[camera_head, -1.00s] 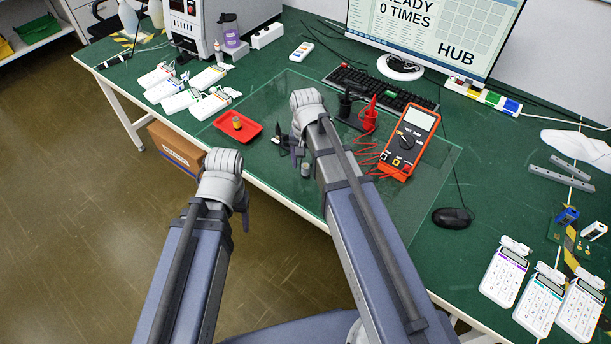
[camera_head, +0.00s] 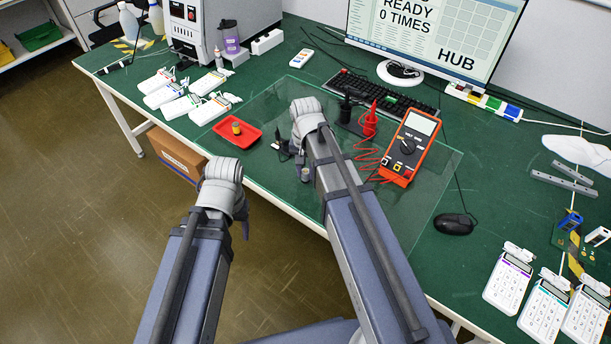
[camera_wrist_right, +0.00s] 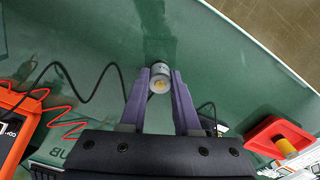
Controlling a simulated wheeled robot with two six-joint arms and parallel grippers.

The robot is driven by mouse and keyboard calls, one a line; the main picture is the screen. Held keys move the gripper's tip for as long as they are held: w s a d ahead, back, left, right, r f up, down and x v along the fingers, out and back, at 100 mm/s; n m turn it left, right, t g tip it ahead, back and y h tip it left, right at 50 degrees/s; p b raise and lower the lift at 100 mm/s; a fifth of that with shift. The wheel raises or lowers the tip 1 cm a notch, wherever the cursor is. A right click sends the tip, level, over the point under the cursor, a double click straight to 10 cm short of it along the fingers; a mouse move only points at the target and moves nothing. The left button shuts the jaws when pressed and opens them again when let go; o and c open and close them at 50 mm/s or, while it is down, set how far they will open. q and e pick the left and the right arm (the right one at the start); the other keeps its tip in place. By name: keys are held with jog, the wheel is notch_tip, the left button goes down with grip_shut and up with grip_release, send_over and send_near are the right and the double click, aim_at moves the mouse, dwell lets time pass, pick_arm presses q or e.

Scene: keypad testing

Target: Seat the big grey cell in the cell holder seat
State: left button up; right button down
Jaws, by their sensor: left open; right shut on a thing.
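The big grey cell (camera_wrist_right: 160,73) is between the two purple fingers of my right gripper (camera_wrist_right: 159,88) in the right wrist view, its round end with a pale centre facing the camera. My right gripper is shut on it. In the head view the cell (camera_head: 305,174) shows as a small grey cylinder beside my right forearm, over the glass mat; I cannot tell whether it touches the mat. My left gripper (camera_head: 244,224) is open and empty, off the table's front edge and largely hidden by its wrist. I cannot clearly make out the cell holder seat.
A red tray (camera_head: 222,137) holding a small orange-yellow cell lies left of my right gripper. A red multimeter (camera_head: 409,147) with red leads lies to its right. A keyboard (camera_head: 388,97) is behind, and several white keypads (camera_head: 545,308) stand at the right. The front mat is fairly clear.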

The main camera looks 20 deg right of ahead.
aim_at(305, 170)
pick_arm(q)
jog(key=shift+r, duration=0.15)
pick_arm(e)
jog(key=shift+r, duration=0.15)
notch_tip(305, 170, up, 10)
jog(key=p, duration=1)
pick_arm(q)
notch_tip(305, 170, up, 10)
